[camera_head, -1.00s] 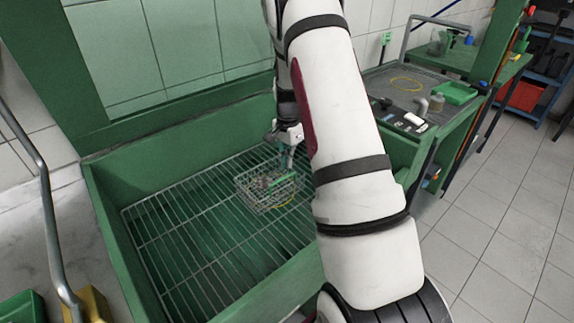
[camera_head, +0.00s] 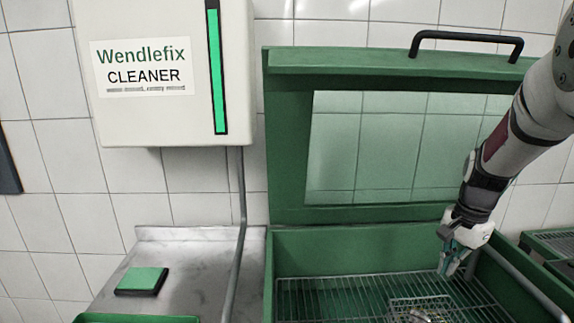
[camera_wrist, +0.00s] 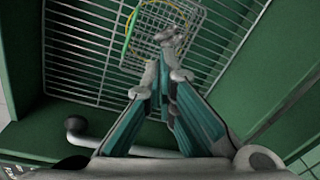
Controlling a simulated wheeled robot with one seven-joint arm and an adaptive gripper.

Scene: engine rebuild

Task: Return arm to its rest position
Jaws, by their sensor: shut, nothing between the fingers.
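My gripper (camera_head: 455,268) is over the right part of the open green washing tank (camera_head: 350,250), above its wire grate. In the wrist view my gripper (camera_wrist: 166,50) points down with its fingertips together, empty. A small wire basket (camera_head: 420,303) stands on the grate, cut off by the bottom edge in the head view. It also shows below the fingertips in the wrist view (camera_wrist: 195,22), with small parts and a yellow-green ring in it. I cannot tell the height of the fingers above the basket.
The tank's raised lid (camera_head: 290,150) with a window and black handle stands behind. A white cleaner box (camera_head: 165,110) hangs on the tiled wall. A metal counter (camera_head: 195,265) with a green sponge-like block (camera_head: 142,281) lies left. A grey pipe (camera_head: 239,220) runs down beside the tank.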

